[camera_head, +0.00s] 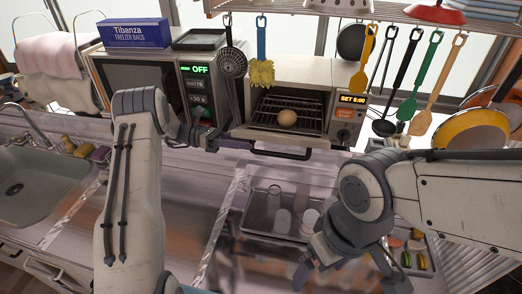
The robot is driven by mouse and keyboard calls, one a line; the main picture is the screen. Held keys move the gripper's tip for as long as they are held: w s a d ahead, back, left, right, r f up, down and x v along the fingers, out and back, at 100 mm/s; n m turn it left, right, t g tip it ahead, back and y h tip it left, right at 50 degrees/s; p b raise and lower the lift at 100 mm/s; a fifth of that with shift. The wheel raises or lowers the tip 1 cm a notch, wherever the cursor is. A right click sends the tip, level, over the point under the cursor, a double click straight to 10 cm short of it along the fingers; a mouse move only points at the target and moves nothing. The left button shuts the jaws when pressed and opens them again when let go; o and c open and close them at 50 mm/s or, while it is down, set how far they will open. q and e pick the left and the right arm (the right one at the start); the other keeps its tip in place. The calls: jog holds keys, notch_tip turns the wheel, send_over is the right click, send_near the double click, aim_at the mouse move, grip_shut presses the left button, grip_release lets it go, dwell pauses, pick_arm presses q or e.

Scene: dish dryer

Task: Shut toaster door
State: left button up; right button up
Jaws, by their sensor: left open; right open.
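The toaster oven (343,80) stands at the back centre, with a lit "SET 5:00" display. Its door is folded down open, and the dark door handle (282,153) shows at the front, low edge. A brown egg (287,118) sits on the wire rack inside. My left gripper (207,138) is open in front of the microwave, just left of the toaster door; I cannot tell whether it touches the door. Its fingers are partly hidden by its wrist. My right gripper (350,272) is open and low over the counter at the front right, apart from the toaster.
The microwave (140,75) stands left of the toaster, with a blue freezer bag box (135,33) on top. Several utensils hang before and beside the toaster, including a skimmer (232,62) and yellow brush (262,73). A sink (40,185) is at left; a glass-covered compartment holds cups (283,222).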

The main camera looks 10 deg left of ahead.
pick_arm(q)
jog(key=shift+a+r+b, duration=0.1)
jog(key=shift+a+b, duration=0.25)
jog(key=shift+a, duration=1.25)
